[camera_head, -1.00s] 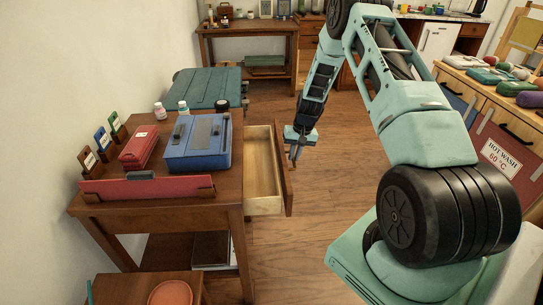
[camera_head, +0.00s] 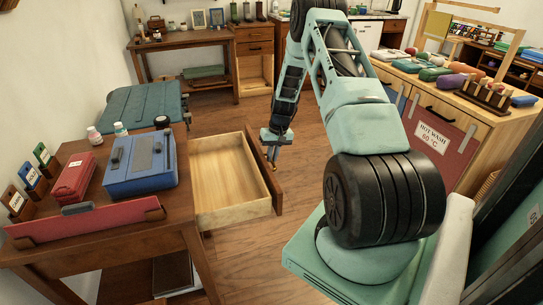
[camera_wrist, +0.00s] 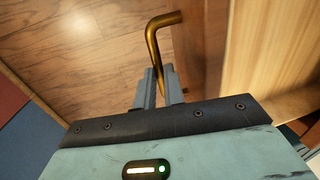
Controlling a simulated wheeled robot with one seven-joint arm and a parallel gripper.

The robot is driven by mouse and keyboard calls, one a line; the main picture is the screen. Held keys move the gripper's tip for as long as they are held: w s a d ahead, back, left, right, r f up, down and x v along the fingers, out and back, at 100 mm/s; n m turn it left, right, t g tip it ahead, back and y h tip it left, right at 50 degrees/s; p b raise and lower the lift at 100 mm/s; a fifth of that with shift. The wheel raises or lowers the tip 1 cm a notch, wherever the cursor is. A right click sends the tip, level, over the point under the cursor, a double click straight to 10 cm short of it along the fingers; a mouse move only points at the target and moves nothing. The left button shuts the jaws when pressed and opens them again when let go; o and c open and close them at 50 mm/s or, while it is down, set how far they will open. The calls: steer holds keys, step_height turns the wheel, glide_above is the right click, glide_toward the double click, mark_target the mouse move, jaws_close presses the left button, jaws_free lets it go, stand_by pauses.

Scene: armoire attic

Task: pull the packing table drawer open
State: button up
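The packing table (camera_head: 150,238) is dark wood and stands at the left in the head view. Its drawer (camera_head: 225,180) is pulled well out on the table's right side, and its pale inside looks empty. My gripper (camera_head: 272,157) is at the outer face of the drawer front. In the wrist view a bent brass handle (camera_wrist: 155,38) runs down between the two grey fingers of my gripper (camera_wrist: 160,88), which are closed around it.
A blue case (camera_head: 140,166), a red case (camera_head: 73,178) and a red strip (camera_head: 85,222) lie on the table. A teal trunk (camera_head: 145,112) stands behind it. A counter with a hot wash sign (camera_head: 432,139) is at the right. Wooden floor is clear beyond the drawer.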

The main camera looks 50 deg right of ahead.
steer(key=o, duration=0.4)
steer(key=shift+o, duration=0.2)
steer(key=shift+r, duration=0.15)
step_height(320, 180, up, 17)
steer(key=s+d, duration=0.1)
steer(key=d, duration=0.1)
steer(key=shift+s+d, duration=0.35)
steer(key=w+a+r+n+p, duration=0.1)
steer(key=w+a+r+n, duration=0.15)
steer(key=a, duration=0.65)
steer(key=w+a+r+n+p, duration=0.15)
steer(key=a+r, duration=0.25)
steer(key=a, duration=0.4)
steer(key=s+a+r+n+p, duration=0.1)
steer(key=s+a+r, duration=0.15)
steer(key=a, duration=0.65)
steer(key=s+a+r+n, duration=0.1)
steer(key=a+r+n, duration=0.15)
steer(key=a, duration=0.75)
steer(key=s+a+r+n+g+p, duration=0.1)
steer(key=s+a+r+n+p, duration=0.15)
steer(key=s+a, duration=0.8)
steer(key=s+a+r+n, duration=0.1)
steer(key=s+a+n, duration=0.1)
steer(key=s, duration=0.4)
steer(key=s+a+r+n+h+p, duration=0.1)
steer(key=s+a+n, duration=0.1)
steer(key=s+a, duration=0.3)
steer(key=shift+s+r, duration=0.25)
steer(key=shift+s, duration=0.95)
